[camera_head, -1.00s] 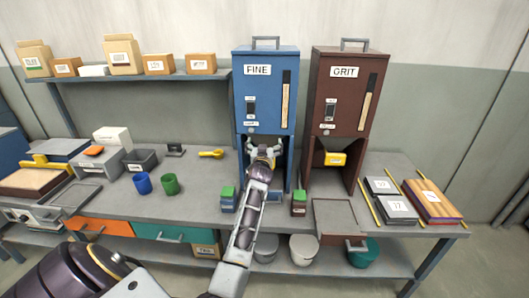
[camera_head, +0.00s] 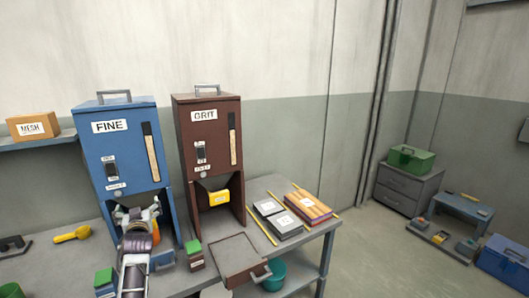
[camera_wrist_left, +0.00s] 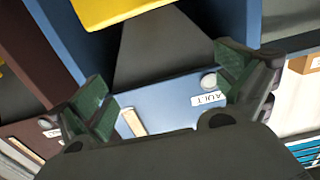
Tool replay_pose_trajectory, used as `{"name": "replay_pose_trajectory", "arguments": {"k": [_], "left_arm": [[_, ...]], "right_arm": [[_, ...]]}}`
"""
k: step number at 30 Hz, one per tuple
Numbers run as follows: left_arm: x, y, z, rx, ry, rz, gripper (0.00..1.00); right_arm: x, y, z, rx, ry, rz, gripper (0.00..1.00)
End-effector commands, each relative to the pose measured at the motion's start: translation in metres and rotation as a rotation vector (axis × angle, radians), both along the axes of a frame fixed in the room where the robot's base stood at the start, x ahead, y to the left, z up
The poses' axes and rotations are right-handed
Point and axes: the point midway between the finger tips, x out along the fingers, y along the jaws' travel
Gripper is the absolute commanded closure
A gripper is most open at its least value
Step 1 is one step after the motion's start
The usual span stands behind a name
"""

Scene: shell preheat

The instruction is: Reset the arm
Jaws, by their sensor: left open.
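My left gripper (camera_head: 138,213) is at the opening under the blue FINE hopper (camera_head: 122,165). In the left wrist view its two green-padded fingers (camera_wrist_left: 165,85) are spread apart with nothing held between them. A blue panel (camera_wrist_left: 165,97) with a partly readable white label lies beyond the fingers. A yellow piece (camera_wrist_left: 105,10) and a dark grey tapering surface (camera_wrist_left: 160,45) show above them. My right gripper is not in view.
The brown GRIT hopper (camera_head: 208,140) with a yellow part (camera_head: 219,197) stands just right. A yellow scoop (camera_head: 72,234) lies left. Open floor (camera_head: 380,255) is at right.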

Motion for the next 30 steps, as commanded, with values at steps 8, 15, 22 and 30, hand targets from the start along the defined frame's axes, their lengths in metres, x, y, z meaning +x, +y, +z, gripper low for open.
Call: {"name": "replay_pose_trajectory", "arguments": {"k": [8, 15, 22, 30], "left_arm": [[-0.035, -0.026, -0.045, -0.026, 0.153, -0.029, 0.0], [-0.074, -0.059, -0.089, -0.058, 0.318, -0.078, 0.0], [-0.119, -0.098, -0.128, -0.089, 0.486, -0.144, 0.0], [-0.183, -0.147, -0.169, -0.127, 0.692, -0.244, 0.0]], "right_arm": [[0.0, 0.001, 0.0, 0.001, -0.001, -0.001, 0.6], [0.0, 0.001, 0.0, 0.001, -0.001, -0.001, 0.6], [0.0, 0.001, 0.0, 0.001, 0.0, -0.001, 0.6], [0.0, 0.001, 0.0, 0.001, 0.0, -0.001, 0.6]]}}
